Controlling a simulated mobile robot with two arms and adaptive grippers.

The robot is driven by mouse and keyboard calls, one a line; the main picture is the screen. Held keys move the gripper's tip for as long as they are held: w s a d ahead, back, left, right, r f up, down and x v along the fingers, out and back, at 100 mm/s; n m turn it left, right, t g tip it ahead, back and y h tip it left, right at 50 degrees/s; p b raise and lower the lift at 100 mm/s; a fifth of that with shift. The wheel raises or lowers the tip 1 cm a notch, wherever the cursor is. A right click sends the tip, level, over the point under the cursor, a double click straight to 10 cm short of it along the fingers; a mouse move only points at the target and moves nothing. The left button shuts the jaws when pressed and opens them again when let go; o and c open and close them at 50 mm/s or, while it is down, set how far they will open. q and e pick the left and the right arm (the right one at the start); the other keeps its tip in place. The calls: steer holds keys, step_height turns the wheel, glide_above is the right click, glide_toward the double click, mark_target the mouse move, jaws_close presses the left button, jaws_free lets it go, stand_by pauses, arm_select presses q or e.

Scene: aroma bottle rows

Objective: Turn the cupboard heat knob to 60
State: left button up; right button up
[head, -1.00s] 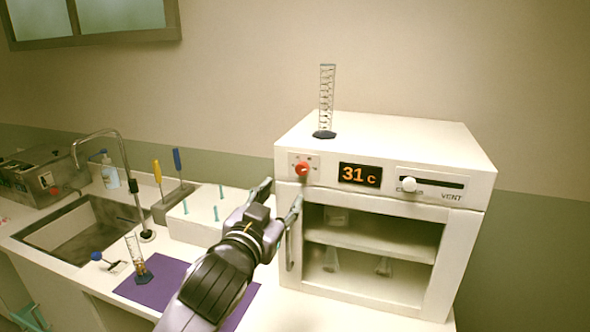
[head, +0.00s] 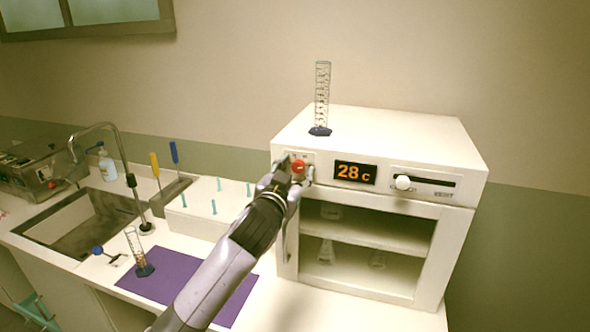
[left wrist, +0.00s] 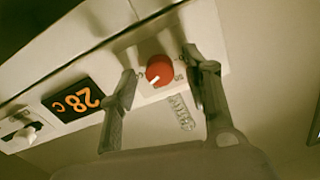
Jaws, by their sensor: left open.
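The white cupboard (head: 372,138) stands on the counter. Its red heat knob (head: 299,167) is at the upper left of its front. The knob also shows in the left wrist view (left wrist: 160,71), with a white pointer mark. The display (head: 355,173) reads 28 c. My left gripper (head: 298,172) is open at the knob. In the left wrist view its fingers (left wrist: 160,86) stand on either side of the knob, with gaps visible; I cannot tell if either one touches it. My right gripper is not in view.
A vent slider (head: 403,182) sits right of the display. A graduated cylinder (head: 321,100) stands on top of the cupboard. A white peg rack (head: 213,210), a purple mat (head: 165,277), another cylinder (head: 138,252) and a sink (head: 85,225) are to the left.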

arm_select(q)
jaws_close()
steer(key=shift+r+m+p, duration=0.1)
steer(key=shift+m+p, duration=0.5)
steer(key=shift+m, duration=0.6)
steer(key=shift+m+p, duration=0.3)
steer(key=shift+m, duration=0.8)
jaws_free()
steer(key=shift+s, duration=0.1)
